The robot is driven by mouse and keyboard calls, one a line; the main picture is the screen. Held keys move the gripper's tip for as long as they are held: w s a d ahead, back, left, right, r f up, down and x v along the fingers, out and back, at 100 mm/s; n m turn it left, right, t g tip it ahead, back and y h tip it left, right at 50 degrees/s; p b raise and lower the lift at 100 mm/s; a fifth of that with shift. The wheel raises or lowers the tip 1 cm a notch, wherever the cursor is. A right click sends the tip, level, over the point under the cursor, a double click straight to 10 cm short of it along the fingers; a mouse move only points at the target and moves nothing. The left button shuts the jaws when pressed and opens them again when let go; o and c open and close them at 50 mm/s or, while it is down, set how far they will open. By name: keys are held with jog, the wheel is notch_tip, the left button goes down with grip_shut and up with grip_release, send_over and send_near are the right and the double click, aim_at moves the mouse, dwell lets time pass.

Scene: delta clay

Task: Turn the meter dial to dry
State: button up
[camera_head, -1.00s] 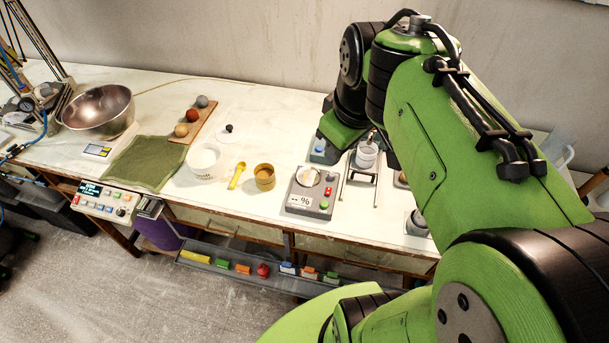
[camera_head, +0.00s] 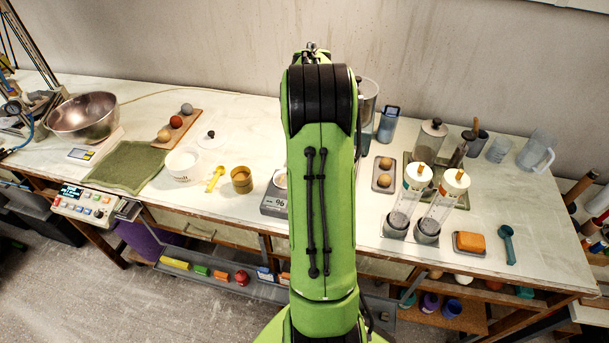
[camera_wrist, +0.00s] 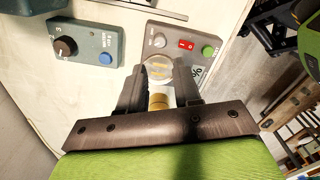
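The grey meter (camera_wrist: 183,45) shows in the wrist view with a small grey knob (camera_wrist: 159,40), a red switch, a green button and a % readout half hidden by a finger. In the head view only the meter's left part (camera_head: 273,201) shows, reading 96, with the rest behind my arm. My gripper (camera_wrist: 165,66) is open and empty over the meter's round pan. Its fingers stand apart, below the knob in the picture. I cannot tell their height or whether they touch anything. The knob's setting is too small to read.
A blue-grey box (camera_wrist: 88,44) with a dark marked knob and blue button stands left of the meter in the wrist view. A brass cup (camera_head: 242,180) stands beside the meter. Capped cylinders (camera_head: 408,195) and an orange block (camera_head: 469,243) stand on the right.

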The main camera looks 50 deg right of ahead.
notch_tip(320, 180, down, 10)
jog(key=shift+f+b, duration=0.1)
jog(key=shift+b, duration=0.4)
grip_shut()
